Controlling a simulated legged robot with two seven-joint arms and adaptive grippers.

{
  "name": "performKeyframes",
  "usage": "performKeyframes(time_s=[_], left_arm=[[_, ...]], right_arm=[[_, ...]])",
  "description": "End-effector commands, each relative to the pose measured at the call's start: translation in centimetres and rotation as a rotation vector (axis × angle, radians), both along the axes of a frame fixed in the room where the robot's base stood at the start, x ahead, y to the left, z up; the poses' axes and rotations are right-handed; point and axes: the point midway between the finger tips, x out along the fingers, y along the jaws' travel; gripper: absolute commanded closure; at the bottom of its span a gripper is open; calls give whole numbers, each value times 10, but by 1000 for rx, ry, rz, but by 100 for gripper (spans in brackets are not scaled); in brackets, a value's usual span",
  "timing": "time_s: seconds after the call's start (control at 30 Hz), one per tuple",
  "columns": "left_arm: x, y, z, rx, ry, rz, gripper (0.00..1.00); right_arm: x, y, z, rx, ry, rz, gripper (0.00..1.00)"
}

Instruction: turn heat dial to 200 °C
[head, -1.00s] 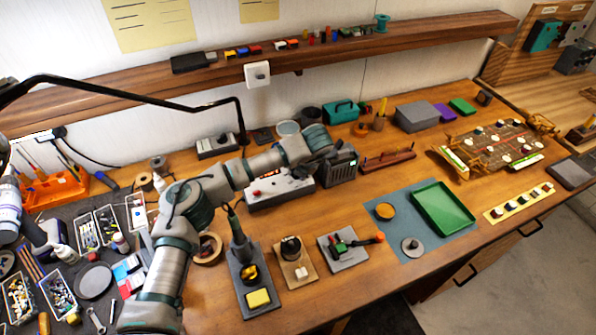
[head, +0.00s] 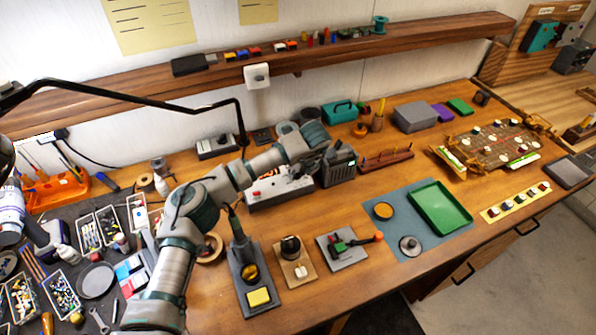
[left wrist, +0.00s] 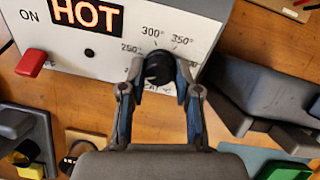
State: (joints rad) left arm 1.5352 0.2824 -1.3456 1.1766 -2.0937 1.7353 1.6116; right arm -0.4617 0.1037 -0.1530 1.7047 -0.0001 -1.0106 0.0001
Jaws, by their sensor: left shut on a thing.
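The heat dial (left wrist: 157,68) is a round black knob on the sloped white front panel (left wrist: 85,55) of a grey unit. Labels for 250°, 300° and 350° show around it; other markings are covered by my fingers. My left gripper (left wrist: 158,74) is shut on the dial, one finger on each side. The dial's pointer cannot be read clearly. The panel also bears an orange "HOT" display (left wrist: 87,14) and a red switch (left wrist: 32,62) beside "ON". In the head view the unit (head: 275,192) stands mid-bench, partly behind my left arm. My right gripper is out of view.
A dark grey box (head: 340,168) stands close to the unit's right. A soldering iron stand (head: 252,277) and other small stations sit in front of it. A green tray (head: 440,207) lies on a blue mat. Small parts trays and tools crowd the left.

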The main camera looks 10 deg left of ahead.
Motion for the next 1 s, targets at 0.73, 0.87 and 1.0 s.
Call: performKeyframes(time_s=[0.73, 0.87, 1.0], left_arm=[[1, 0, 2, -84, -60, 245, 100], [1, 0, 2, -84, -60, 245, 100], [1, 0, 1, -84, -59, 244, 100]], right_arm=[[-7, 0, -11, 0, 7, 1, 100], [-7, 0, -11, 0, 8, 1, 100], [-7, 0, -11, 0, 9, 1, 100]])
